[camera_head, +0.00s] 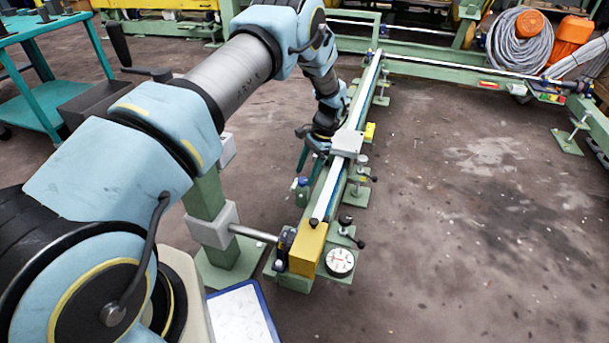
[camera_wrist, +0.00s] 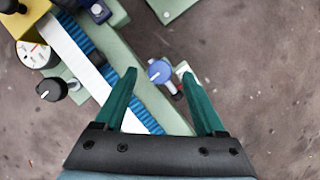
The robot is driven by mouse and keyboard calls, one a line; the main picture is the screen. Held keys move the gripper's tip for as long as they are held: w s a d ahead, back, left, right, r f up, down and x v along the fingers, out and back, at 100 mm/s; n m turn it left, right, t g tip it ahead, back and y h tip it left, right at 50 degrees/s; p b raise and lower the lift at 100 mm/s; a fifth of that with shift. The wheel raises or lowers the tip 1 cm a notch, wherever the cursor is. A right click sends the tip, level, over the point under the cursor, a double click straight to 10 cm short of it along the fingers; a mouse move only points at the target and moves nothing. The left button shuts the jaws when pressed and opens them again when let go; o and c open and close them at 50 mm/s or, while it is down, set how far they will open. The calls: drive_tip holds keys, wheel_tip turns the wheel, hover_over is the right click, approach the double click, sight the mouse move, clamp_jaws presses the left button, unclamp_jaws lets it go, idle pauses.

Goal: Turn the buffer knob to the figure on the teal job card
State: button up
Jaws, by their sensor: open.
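My gripper (camera_wrist: 160,74) is open, its two green fingers apart. A round blue knob (camera_wrist: 158,71) with a pale pointer mark shows between the fingertips in the wrist view, with a gap on both sides. I cannot tell how far below the tips it is. It also shows in the head view (camera_head: 300,183), on the left side of the rail, beside my gripper (camera_head: 310,172). A small pale plate (camera_wrist: 182,69) lies by the right fingertip, partly hidden. Which knob is the buffer knob is not readable. I make out no teal job card.
The green rail (camera_wrist: 154,100) carries a white and blue strip. A black knob (camera_wrist: 51,90), a white dial (camera_wrist: 33,54) and a yellow block (camera_wrist: 38,17) stand at the left. A blue-edged white panel (camera_head: 240,314) is at the front.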

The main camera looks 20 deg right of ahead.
drive_tip(key=p+v, duration=0.1)
drive_tip(key=v, duration=0.8)
drive_tip(key=shift+s, duration=0.1)
